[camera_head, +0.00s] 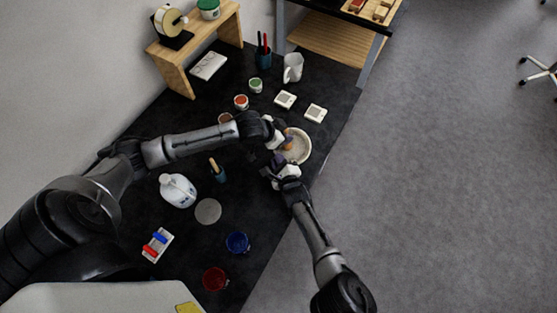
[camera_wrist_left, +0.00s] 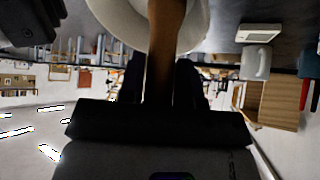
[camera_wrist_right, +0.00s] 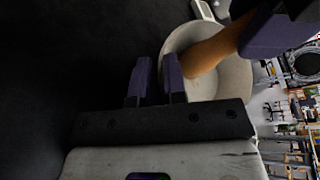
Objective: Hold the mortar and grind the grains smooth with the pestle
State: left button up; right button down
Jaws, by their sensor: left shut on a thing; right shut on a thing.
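The pale round mortar (camera_head: 304,155) stands near the right edge of the dark table in the head view. The brown wooden pestle (camera_head: 289,143) leans in it, its lower end inside the bowl. My left gripper (camera_head: 278,142) is shut on the pestle's handle (camera_wrist_left: 165,60). My right gripper (camera_head: 277,167) is at the mortar's near side. In the right wrist view its purple fingers (camera_wrist_right: 158,85) are shut on the mortar's wall (camera_wrist_right: 172,48), and the pestle (camera_wrist_right: 212,50) slants into the bowl. I cannot make out the grains.
Two white square devices (camera_head: 285,99) (camera_head: 316,112) and a white mug (camera_head: 293,67) stand beyond the mortar. A white jug (camera_head: 178,191), a grey disc (camera_head: 208,211), a blue bowl (camera_head: 238,242) and a red bowl (camera_head: 214,278) stand nearer. A wooden shelf (camera_head: 176,76) is at the back.

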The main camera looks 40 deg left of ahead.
pick_arm(q)
jog(key=shift+f, duration=0.25)
jog(key=shift+d, duration=0.1)
jog(key=shift+w+d, duration=0.2)
jog(key=shift+d, duration=0.25)
jog(key=shift+a, duration=0.15)
jog(key=shift+w+a+f, duration=0.1)
jog(key=shift+w+a, duration=0.05)
jog(key=shift+a, duration=0.8)
jog(key=shift+c, duration=0.4)
jog(key=shift+d, duration=0.1)
